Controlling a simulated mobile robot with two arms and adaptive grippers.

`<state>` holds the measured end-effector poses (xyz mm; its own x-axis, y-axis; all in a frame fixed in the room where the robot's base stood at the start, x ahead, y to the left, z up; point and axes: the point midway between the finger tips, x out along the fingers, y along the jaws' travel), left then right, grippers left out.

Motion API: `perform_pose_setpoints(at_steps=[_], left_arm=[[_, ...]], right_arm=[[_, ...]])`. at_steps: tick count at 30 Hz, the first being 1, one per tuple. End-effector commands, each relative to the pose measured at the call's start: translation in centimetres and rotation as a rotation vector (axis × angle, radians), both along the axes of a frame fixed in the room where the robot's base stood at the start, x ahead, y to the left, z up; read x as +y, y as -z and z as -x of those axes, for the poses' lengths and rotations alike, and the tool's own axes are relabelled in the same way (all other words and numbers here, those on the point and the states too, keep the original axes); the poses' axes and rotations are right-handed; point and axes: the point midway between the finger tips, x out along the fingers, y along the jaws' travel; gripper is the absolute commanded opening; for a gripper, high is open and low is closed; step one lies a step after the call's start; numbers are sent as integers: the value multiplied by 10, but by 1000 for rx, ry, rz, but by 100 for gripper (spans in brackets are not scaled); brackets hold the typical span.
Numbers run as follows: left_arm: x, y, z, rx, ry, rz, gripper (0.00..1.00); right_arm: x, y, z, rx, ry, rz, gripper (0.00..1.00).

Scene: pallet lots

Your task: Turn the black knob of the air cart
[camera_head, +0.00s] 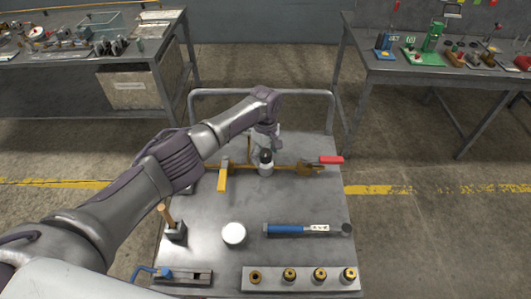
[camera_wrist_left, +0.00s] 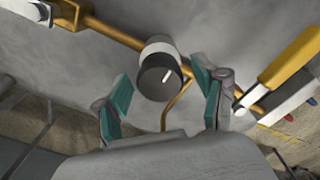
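The black knob (camera_head: 266,156) sits on top of a white cylindrical body (camera_head: 265,169) on the brass pipe of the air cart (camera_head: 205,220). My left gripper (camera_head: 272,146) is at the knob, coming from the far side. In the left wrist view its teal fingertips (camera_wrist_left: 161,84) stand apart on both sides of the knob, and a gap shows at least on the left. Whether the right fingertip touches is unclear. My right gripper is not in view.
A yellow lever (camera_head: 222,181) stands left of the knob and a red lever (camera_head: 331,160) right of it. A white round thing (camera_head: 233,233), a blue-handled tool (camera_head: 290,229) and a plate with brass fittings (camera_head: 303,288) lie nearer. Loaded benches stand at both back sides.

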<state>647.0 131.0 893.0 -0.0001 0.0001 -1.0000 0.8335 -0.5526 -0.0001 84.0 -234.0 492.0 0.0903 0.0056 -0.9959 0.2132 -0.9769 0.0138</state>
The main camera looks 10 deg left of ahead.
Motion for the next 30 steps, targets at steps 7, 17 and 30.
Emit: perform_pose_setpoints(at_steps=[7, 17, 30], left_arm=[[0, 0, 0, 0, 0, 0, 30], [0, 0, 0, 1, 12, 1, 10], [-1, 0, 1, 2, 260, 3, 10]], right_arm=[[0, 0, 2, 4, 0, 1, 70], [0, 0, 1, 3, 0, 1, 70], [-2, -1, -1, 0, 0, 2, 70]])
